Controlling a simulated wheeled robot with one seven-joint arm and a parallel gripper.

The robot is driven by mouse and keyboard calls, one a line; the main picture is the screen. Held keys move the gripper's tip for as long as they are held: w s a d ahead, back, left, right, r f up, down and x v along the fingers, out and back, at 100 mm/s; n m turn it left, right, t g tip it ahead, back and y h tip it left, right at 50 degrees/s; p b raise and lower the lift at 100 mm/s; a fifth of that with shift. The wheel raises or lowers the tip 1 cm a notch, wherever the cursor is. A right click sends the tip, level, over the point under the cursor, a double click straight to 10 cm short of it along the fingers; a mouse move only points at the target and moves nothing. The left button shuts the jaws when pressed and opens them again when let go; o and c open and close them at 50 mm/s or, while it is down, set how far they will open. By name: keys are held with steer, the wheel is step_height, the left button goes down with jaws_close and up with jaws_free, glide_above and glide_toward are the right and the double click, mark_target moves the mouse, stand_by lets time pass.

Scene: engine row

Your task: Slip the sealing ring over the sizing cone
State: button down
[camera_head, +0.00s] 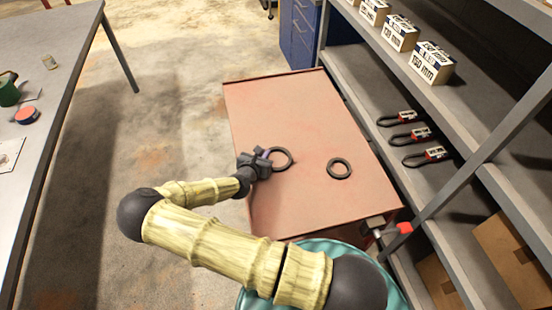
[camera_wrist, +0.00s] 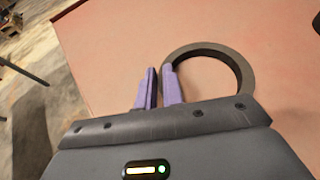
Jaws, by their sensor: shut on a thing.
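A dark sealing ring (camera_head: 290,159) is at my gripper (camera_head: 265,156) over the red-brown cart top. My gripper's purple fingers (camera_wrist: 160,88) are shut on the left side of this ring, which also shows in the wrist view (camera_wrist: 246,72). The ring extends to the right of the fingers. Whether it touches the cart top is hard to tell. A second, thicker-looking dark ring (camera_head: 339,168) lies flat on the cart to the right. I see no sizing cone in either view.
The cart top (camera_head: 260,105) is otherwise mostly clear. A shelf rack (camera_head: 365,75) on the right holds boxes (camera_head: 432,63) and several black loops with red-white tags (camera_head: 408,137). A grey bench (camera_head: 60,65) stands left, with a green item (camera_head: 8,92). A blue cabinet (camera_head: 300,32) stands behind.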

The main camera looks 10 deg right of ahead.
steer(key=shift+r, duration=0.1)
step_height(320, 180, up, 10)
steer(key=b, duration=0.1)
steer(key=shift+b, duration=0.4)
stand_by(0.5)
